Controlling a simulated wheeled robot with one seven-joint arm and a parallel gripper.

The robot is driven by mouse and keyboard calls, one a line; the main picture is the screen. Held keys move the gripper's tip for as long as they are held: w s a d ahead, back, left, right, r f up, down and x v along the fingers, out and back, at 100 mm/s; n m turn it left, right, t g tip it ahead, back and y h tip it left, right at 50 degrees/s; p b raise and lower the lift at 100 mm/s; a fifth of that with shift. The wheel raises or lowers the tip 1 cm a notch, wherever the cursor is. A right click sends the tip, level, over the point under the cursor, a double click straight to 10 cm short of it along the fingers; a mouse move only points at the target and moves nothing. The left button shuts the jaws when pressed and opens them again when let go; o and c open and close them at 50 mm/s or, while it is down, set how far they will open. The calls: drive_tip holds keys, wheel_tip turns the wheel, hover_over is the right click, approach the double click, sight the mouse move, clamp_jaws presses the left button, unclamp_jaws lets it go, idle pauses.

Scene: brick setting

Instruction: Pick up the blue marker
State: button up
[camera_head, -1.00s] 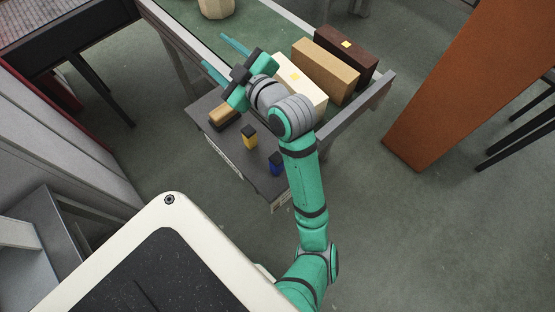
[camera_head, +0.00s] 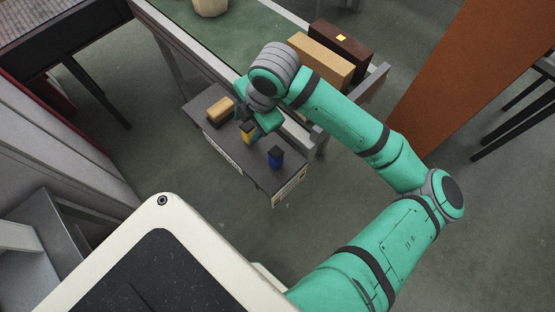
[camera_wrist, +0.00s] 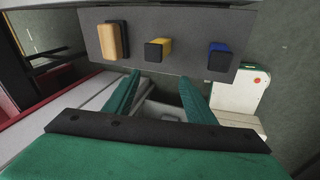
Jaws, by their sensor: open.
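The blue marker (camera_head: 276,160) is a short blue block with a black top, upright near the front right end of a small dark grey shelf (camera_head: 262,177). In the wrist view the blue marker (camera_wrist: 220,60) is at the upper right, apart from my fingers. My gripper (camera_wrist: 160,78) is open and empty, its two green fingers pointing toward the shelf, with the yellow marker (camera_wrist: 158,48) ahead between them. In the head view my gripper (camera_head: 252,124) is over the shelf by the yellow marker (camera_head: 248,134), its fingertips partly hidden.
A tan-and-black block (camera_head: 220,110) lies at the shelf's left end. Behind is a green-topped table (camera_head: 215,40) with a tan box (camera_head: 320,60), a dark brown box (camera_head: 342,46) and a pale pot (camera_head: 210,6). An orange-brown panel (camera_head: 465,75) stands at right.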

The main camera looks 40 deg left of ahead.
sight(278, 150)
drive_tip(key=d+h, duration=0.1)
drive_tip(key=d, duration=0.1)
drive_tip(key=w+d+h, duration=0.1)
drive_tip(key=d, duration=0.2)
drive_tip(key=w+d+f+n+h, duration=0.1)
drive_tip(key=d, duration=0.2)
drive_tip(key=shift+f+t+h, duration=0.1)
drive_tip(key=shift+t+h, duration=0.3)
wheel_tip(278, 150, down, 4)
drive_tip(key=shift+d+f, duration=0.1)
drive_tip(key=shift+f, duration=0.1)
drive_tip(key=shift+w+f, duration=0.2)
drive_tip(key=shift+f, duration=0.6)
drive_tip(key=f, duration=0.2)
drive_tip(key=s+f, duration=0.1)
drive_tip(key=f, duration=0.1)
drive_tip(key=shift+f, duration=0.35)
drive_tip(key=shift+c, duration=0.3)
drive_tip(key=shift+w, duration=0.1)
drive_tip(key=c, duration=1.1)
